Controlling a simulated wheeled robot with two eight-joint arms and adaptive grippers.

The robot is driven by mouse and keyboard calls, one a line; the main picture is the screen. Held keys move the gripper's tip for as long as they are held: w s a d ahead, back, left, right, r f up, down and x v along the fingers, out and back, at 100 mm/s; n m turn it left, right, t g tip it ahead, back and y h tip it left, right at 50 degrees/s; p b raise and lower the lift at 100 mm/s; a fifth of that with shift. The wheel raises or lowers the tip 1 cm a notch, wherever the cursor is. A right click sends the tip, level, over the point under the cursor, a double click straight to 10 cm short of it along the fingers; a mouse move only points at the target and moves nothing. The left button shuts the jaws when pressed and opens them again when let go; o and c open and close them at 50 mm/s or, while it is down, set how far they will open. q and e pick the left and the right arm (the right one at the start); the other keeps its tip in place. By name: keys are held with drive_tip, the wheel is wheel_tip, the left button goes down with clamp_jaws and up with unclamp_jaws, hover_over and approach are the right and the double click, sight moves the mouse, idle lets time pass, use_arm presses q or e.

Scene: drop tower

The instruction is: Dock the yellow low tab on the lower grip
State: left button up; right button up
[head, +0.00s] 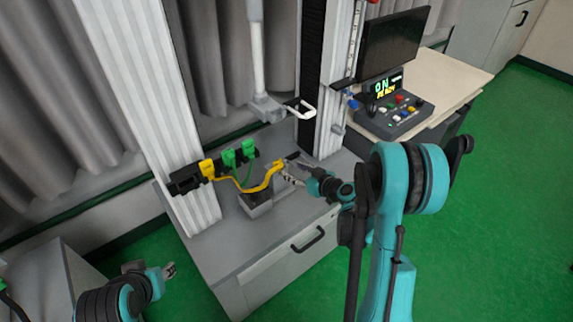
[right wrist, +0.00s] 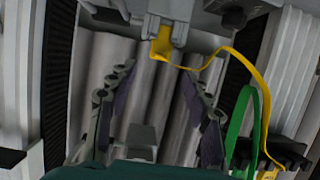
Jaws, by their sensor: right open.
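The yellow tab (right wrist: 160,46) hangs at the end of the yellow strap, against a grey clamp-like grip (right wrist: 168,14) at the top of the right wrist view. I cannot tell how firmly it is seated. In the head view the yellow strap (head: 263,185) runs from a yellow connector (head: 207,169) on the left to the tab end beside my right gripper (head: 289,174). My right gripper (right wrist: 158,78) is open and empty, its fingers apart below the tab. My left gripper (head: 169,270) is low at the left, away from the tower; its jaw state is unclear.
Green connectors (head: 239,155) sit on the black rail beside the yellow one. A grey block (head: 255,201) stands on the cabinet top. A white hook (head: 300,108) hangs above. A control box (head: 394,117) and monitor (head: 392,45) stand at right.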

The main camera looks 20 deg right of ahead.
drive_tip(key=s+a+r+m+g+h, duration=0.1)
drive_tip(key=s+a+r+g, duration=0.1)
drive_tip(key=s+a+r, duration=0.3)
drive_tip(key=s+a+r+m+g+h, duration=0.1)
drive_tip(key=s+a+r+g, duration=0.15)
drive_tip(key=s, duration=0.45)
drive_tip(key=s+r+m+g+h, duration=0.1)
drive_tip(key=s+r+m+h, duration=0.1)
drive_tip(key=s, duration=1.3)
drive_tip(key=shift+s+d+h, duration=0.3)
drive_tip(key=shift+d+h, duration=0.15)
drive_tip(key=shift+h, duration=0.05)
